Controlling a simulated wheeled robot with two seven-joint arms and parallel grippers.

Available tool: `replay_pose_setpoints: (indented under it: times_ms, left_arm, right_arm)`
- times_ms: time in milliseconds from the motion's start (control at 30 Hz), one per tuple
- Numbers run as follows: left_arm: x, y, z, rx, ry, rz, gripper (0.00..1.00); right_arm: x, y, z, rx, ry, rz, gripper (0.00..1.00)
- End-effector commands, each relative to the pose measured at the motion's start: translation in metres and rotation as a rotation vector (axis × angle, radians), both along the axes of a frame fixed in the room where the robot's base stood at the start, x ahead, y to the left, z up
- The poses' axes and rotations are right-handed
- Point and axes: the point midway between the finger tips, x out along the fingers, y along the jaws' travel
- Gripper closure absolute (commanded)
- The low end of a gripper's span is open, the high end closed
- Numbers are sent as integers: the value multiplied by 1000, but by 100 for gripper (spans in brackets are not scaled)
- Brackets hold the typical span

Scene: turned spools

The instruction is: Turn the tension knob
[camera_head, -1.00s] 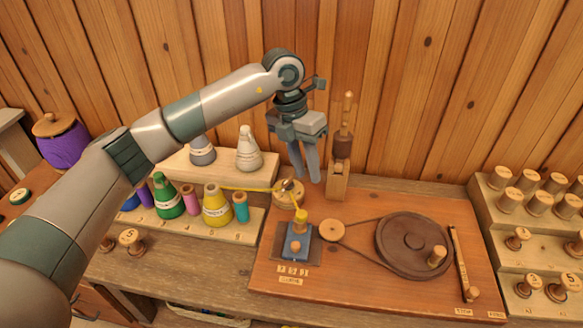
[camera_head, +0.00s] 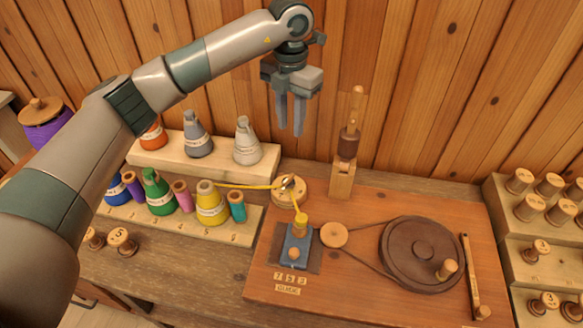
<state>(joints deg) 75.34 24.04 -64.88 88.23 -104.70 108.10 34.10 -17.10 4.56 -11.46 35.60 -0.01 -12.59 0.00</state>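What looks like the tension knob is a small metal piece (camera_head: 288,183) on a round wooden base (camera_head: 294,194), at the back left of the reddish winding board (camera_head: 370,282). A yellow thread runs to it from the yellow cone (camera_head: 211,205) and on to a yellow-wound spool (camera_head: 300,222) over a blue block (camera_head: 296,246). My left gripper (camera_head: 291,131) hangs above and behind the knob, fingers pointing down. A gap shows between the fingers, with nothing in it. It is clear of the knob. My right gripper is out of view.
A wooden post with an upright handled tool (camera_head: 349,140) stands just right of the knob. A large dark wheel (camera_head: 421,252) is belted to a small pulley (camera_head: 334,235).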

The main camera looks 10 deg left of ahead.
Motion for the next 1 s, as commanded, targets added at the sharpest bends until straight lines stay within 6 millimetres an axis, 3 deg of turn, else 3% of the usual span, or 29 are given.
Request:
replay_pose_setpoints:
  times_ms: [167,467,1000]
  left_arm:
    - [0,0,-1,-1,0,0,73]
    - [-1,0,-23,-1,4,0,73]
    - [-1,0,-115,0,4,1,73]
  right_arm:
    - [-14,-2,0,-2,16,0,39]
    - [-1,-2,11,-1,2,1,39]
    - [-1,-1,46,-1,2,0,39]
